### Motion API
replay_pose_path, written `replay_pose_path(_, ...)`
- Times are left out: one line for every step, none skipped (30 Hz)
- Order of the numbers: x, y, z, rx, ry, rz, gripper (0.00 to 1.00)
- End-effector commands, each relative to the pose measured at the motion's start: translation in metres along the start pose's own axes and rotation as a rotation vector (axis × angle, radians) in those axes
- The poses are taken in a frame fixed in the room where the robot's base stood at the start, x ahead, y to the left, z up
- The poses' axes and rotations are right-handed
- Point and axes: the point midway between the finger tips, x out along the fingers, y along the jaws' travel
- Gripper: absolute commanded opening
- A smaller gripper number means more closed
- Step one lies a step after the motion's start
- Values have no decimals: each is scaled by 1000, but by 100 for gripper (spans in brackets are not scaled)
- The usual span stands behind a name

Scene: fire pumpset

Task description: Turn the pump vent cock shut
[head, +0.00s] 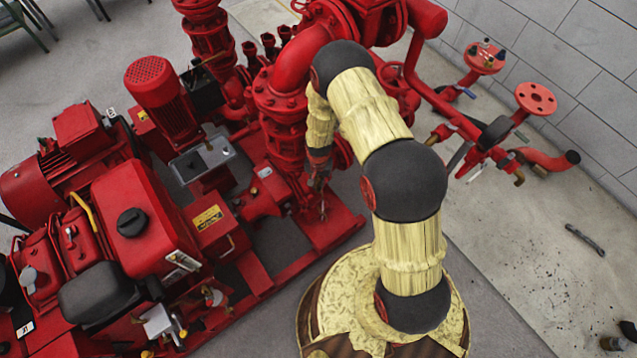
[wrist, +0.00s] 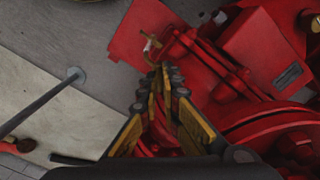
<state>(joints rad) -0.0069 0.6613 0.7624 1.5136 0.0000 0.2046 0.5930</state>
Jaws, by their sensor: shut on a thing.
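The pump vent cock (wrist: 151,47) is a small brass-coloured fitting in the wrist view, right at the fingertips, against red pump parts. My gripper (wrist: 160,72) reaches up to it with its yellow-and-black fingers close together, shut on the cock. The fingertips cover part of the cock, so its handle angle is hard to tell. In the head view my gripper (head: 321,190) points down beside the red pump, below the large pipe. The cock is too small and too covered there to make out clearly.
The red pumpset with engine (head: 140,225) and motor fills the left. A large red pipe elbow (head: 300,55) stands close to my arm. Red valve pipework (head: 500,130) lies right, by the block wall. A wrench (head: 585,239) lies on open floor at right.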

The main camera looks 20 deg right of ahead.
Motion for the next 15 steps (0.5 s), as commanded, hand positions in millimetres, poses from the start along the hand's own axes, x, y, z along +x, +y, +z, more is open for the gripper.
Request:
replay_pose_path(0,0,0,44,1,-1,0)
replay_pose_path(0,0,0,72,1,0,0)
replay_pose_path(0,0,0,110,1,-1,0)
replay_pose_path(0,0,0,139,1,0,0)
replay_pose_path(0,0,0,167,0,0,0)
replay_pose_path(0,0,0,205,0,0,0)
replay_pose_path(0,0,0,232,0,0,0)
replay_pose_path(0,0,0,260,0,0,0)
replay_pose_path(0,0,0,296,0,0,0)
replay_pose_path(0,0,0,322,0,0,0)
replay_pose_path(0,0,0,348,0,0,0)
replay_pose_path(0,0,0,381,0,0,0)
replay_pose_path(0,0,0,406,0,0,0)
replay_pose_path(0,0,0,430,0,0,0)
replay_pose_path(0,0,0,459,0,0,0)
